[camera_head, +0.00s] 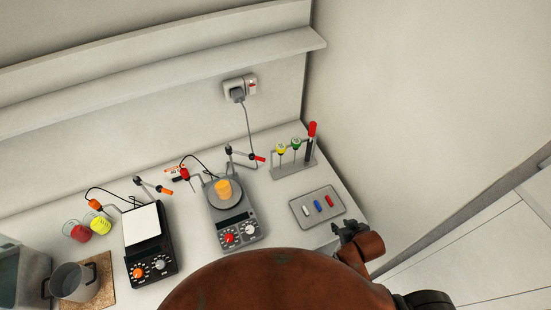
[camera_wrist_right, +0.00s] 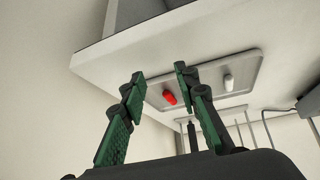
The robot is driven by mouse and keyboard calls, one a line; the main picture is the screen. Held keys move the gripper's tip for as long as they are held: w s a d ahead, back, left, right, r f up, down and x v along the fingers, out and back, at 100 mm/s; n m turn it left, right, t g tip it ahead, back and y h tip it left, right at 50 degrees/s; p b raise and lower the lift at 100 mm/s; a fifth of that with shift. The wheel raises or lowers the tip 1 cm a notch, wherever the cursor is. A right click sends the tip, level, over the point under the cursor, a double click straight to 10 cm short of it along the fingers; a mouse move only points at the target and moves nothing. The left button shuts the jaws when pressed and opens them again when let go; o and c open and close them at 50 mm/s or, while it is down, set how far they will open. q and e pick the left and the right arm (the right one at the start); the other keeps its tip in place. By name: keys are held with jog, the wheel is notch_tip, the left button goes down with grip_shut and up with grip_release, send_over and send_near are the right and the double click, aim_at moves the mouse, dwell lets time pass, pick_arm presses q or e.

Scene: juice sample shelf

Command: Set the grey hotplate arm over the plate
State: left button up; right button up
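The grey hotplate (camera_head: 240,229) stands mid-bench with a round plate on top. An orange-filled beaker (camera_head: 223,190) sits on that plate. Its red-tipped arm (camera_head: 244,155) is on a post behind the plate and points to the right, not over the plate. A red-handled probe (camera_head: 185,174) on a black cable is at its back left. My right gripper (camera_head: 345,230) is off the bench's right front edge, right of the tray. In the right wrist view the gripper (camera_wrist_right: 157,85) has its fingers apart, with nothing between them. My left gripper is not in view.
A black hotplate (camera_head: 148,245) with a white square top and an orange-tipped arm (camera_head: 153,186) stands left. A tray (camera_head: 300,212) with small bars lies right, before a tube rack (camera_head: 292,170). A pot (camera_head: 73,283) and two flasks are far left.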

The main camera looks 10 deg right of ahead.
jog(key=w+a+r+t, duration=0.1)
jog(key=w, duration=0.2)
jog(key=w+a+r+n+t+y, duration=0.1)
jog(key=w+a, duration=0.1)
jog(key=w, duration=0.1)
jog(key=w+a+r, duration=0.1)
jog(key=w+a, duration=0.1)
jog(key=w, duration=0.1)
jog(key=shift+w+a+r+t+y, duration=0.15)
jog(key=shift+w+r+t+y, duration=0.15)
jog(key=shift+t+y, duration=0.1)
jog(key=w+a+r+n+t+y, duration=0.3)
jog(key=w+a+r+y, duration=0.2)
jog(key=w+a+r, duration=0.3)
jog(key=n+g+y, duration=0.5)
jog(key=n+y, duration=0.2)
jog(key=y, duration=0.2)
send_near(262, 159)
jog(key=w+a+f, duration=0.1)
jog(key=w+a, duration=0.1)
jog(key=a, duration=0.1)
jog(key=p+x, duration=0.2)
jog(key=x, duration=0.3)
jog(key=shift+w+a, duration=0.15)
jog(key=shift+a, duration=0.25)
jog(key=shift+w+a, duration=0.2)
jog(key=shift+a, duration=0.25)
jog(key=shift+c, duration=0.7)
